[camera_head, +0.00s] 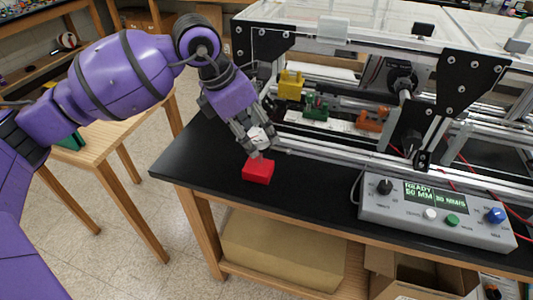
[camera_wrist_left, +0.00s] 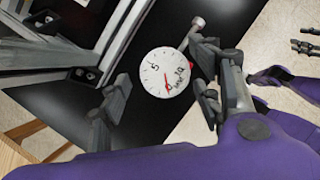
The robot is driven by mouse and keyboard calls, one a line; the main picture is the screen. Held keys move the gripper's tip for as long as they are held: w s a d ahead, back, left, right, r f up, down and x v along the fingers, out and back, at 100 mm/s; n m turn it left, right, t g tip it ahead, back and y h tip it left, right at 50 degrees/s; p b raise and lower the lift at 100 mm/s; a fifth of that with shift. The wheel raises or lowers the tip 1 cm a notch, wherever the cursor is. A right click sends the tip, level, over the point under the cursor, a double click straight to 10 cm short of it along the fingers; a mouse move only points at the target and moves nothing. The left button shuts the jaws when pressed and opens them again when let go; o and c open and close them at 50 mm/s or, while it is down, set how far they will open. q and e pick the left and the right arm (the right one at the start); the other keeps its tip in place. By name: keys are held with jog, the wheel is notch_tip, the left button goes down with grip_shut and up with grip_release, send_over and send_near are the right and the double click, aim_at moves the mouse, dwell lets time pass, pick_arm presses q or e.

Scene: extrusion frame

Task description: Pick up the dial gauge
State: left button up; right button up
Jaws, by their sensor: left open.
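The dial gauge (camera_wrist_left: 160,62) has a round white face with black figures and a red needle, and a metal stem ending at the upper right in the left wrist view. In the head view its small white body (camera_head: 256,136) shows among my left gripper's fingers, partly hidden, above a red block (camera_head: 258,171) on the black bench. My left gripper (camera_head: 257,141) is open, its fingers on either side of the gauge. In the left wrist view the left gripper (camera_wrist_left: 162,88) shows a clear gap beside the dial. Dark finger-like parts, perhaps my right gripper (camera_wrist_left: 303,39), show at the right edge.
The extrusion frame (camera_head: 330,150) stands right behind the gripper. Yellow (camera_head: 290,86), green (camera_head: 316,108) and orange (camera_head: 372,121) parts sit inside it. A grey control box (camera_head: 437,213) is at the right of the bench. The black bench top (camera_head: 305,185) is clear between block and box.

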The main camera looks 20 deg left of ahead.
pick_arm(q)
jog(key=shift+x, duration=0.9)
jog(key=shift+d+f, duration=0.1)
grip_shut()
